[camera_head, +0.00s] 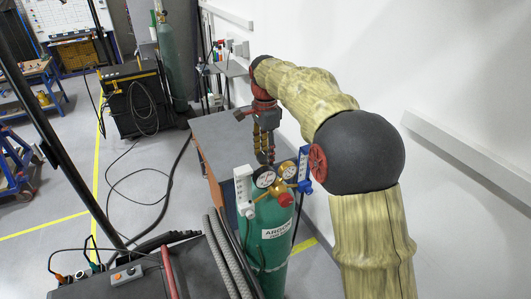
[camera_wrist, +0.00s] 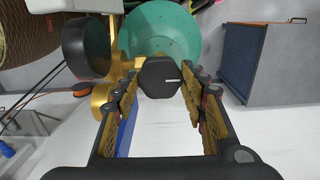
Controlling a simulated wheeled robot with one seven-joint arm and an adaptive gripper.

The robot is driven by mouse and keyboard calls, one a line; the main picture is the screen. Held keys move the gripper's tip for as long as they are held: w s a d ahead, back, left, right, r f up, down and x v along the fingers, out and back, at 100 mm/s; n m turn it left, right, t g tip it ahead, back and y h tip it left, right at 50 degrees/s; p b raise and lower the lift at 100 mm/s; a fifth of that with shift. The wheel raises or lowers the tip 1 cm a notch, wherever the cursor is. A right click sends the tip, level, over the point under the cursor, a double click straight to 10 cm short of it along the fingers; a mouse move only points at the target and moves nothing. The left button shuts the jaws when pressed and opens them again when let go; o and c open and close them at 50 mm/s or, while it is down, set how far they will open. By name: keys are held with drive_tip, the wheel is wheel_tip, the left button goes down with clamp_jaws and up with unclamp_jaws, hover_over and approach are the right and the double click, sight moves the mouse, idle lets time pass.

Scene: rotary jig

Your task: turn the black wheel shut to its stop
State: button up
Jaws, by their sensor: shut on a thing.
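In the wrist view, the black wheel (camera_wrist: 158,80) is a dark, many-sided knob with a short white mark on its face. My gripper (camera_wrist: 163,76) has its two gold-padded fingers on either side of the wheel, shut on it. In the head view, my gripper (camera_head: 266,150) points down just behind the gauges on top of the green argon cylinder (camera_head: 268,238). I cannot make out the wheel in the head view. The cylinder's green shoulder (camera_wrist: 160,32) and gold-coloured valve parts (camera_wrist: 103,92) lie close to the wheel in the wrist view.
Two round gauges (camera_head: 264,177) and a red knob (camera_head: 285,199) crowd the cylinder's top. A grey-topped cabinet (camera_head: 222,140) stands behind, and a white wall (camera_head: 470,70) is at right. A black cart with hoses (camera_head: 150,275) is at front left.

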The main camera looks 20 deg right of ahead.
sight(265, 155)
drive_tip(key=shift+r, duration=0.1)
drive_tip(key=o, duration=1.1)
drive_tip(key=shift+c, duration=0.2)
drive_tip(key=shift+o, duration=0.6)
wheel_tip(265, 155, up, 12)
